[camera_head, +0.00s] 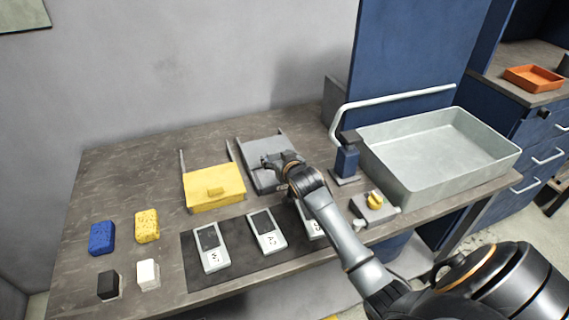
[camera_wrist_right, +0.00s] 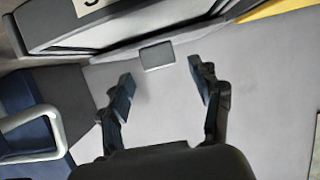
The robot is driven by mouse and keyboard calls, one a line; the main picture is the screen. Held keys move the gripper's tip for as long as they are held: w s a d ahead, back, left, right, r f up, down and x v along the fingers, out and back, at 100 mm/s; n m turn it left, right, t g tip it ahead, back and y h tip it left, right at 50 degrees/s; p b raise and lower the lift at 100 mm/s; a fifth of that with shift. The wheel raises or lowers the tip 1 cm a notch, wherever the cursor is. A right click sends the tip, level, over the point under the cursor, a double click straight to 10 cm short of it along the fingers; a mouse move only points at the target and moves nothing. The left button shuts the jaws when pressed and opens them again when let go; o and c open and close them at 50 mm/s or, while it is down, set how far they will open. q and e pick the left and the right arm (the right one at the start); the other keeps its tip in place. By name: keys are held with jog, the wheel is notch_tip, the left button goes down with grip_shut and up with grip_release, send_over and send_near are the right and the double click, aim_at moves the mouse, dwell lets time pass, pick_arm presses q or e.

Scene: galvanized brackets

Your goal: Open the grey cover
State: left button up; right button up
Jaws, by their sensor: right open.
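The grey cover (camera_head: 262,148) lies flat-looking on the worktop, right of the yellow cover, in the head view. My right gripper (camera_head: 281,160) is over its right part and hides some of it. In the right wrist view the grey cover (camera_wrist_right: 172,115) fills the middle, with a small grey tab (camera_wrist_right: 157,57) at its edge. My right gripper (camera_wrist_right: 162,76) is open there, fingertips on either side of the tab's lower side, with nothing between them. I cannot tell whether the fingers touch the cover. My left gripper is not in view.
The yellow cover (camera_head: 214,186) stands left. Labelled devices (camera_head: 267,233) lie on a dark mat in front. A blue tap-like post (camera_head: 346,160), a yellow knob (camera_head: 375,199) and a grey basin (camera_head: 440,150) are right. Sponges (camera_head: 147,225) and small blocks (camera_head: 108,284) lie left.

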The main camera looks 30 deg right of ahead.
jog(key=v, duration=0.7)
jog(key=shift+s, duration=0.2)
jog(key=shift+a, duration=0.1)
jog(key=shift+c, duration=0.4)
